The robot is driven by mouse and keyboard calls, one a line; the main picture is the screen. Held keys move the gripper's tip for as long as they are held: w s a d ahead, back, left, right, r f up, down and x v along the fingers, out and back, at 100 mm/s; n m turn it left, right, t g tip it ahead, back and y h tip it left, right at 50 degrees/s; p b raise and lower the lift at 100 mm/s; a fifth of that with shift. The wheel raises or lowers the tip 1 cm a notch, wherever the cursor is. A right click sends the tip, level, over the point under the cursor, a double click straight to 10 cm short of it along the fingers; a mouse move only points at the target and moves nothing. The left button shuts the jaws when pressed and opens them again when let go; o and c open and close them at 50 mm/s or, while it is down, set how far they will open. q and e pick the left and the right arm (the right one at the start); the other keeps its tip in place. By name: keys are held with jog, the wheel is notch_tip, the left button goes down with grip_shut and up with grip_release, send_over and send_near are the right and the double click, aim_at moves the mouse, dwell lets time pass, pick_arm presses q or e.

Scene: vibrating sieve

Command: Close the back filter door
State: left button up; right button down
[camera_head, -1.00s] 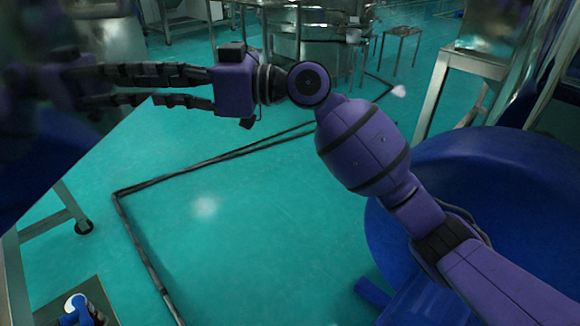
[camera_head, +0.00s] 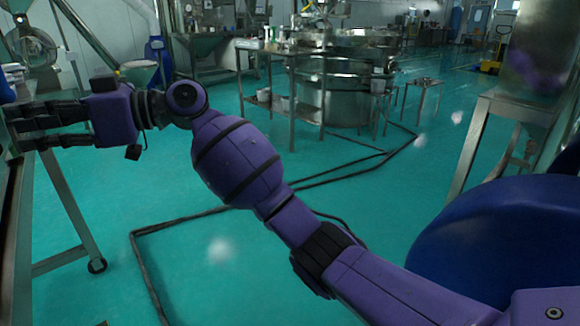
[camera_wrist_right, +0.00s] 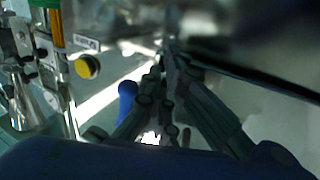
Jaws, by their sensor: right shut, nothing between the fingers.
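My right gripper (camera_head: 14,134) is at the left edge of the head view, its fingers pointing left beside a metal frame. In the right wrist view the fingers of the right gripper (camera_wrist_right: 168,58) converge, shut and empty. A dark panel edge crosses the upper right there, with a pale grey surface (camera_wrist_right: 285,120) below it. I cannot tell whether either belongs to the back filter door, or whether the fingers touch them. A blue rounded handle-like part (camera_wrist_right: 127,96) is left of the fingers. No filter door can be made out clearly in the head view. My left gripper is out of view.
A metal stand (camera_head: 70,205) is at the left. A steel machine (camera_head: 345,85) and tables stand at the back. A large blue rounded body (camera_head: 500,235) is at right. Dark cables (camera_head: 185,219) cross the open green floor. A yellow button (camera_wrist_right: 87,67) shows in the wrist view.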

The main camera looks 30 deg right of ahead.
aim_at(3, 132)
jog(key=x, duration=0.2)
jog(key=s+x, duration=0.1)
jog(key=x, duration=0.2)
jog(key=shift+s+a, duration=0.1)
jog(key=shift+a+r, duration=0.1)
jog(key=shift+a, duration=0.1)
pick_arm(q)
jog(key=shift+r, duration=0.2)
pick_arm(e)
jog(key=shift+s, duration=0.1)
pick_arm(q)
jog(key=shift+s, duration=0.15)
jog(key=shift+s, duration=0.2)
pick_arm(e)
jog(key=shift+a, duration=0.1)
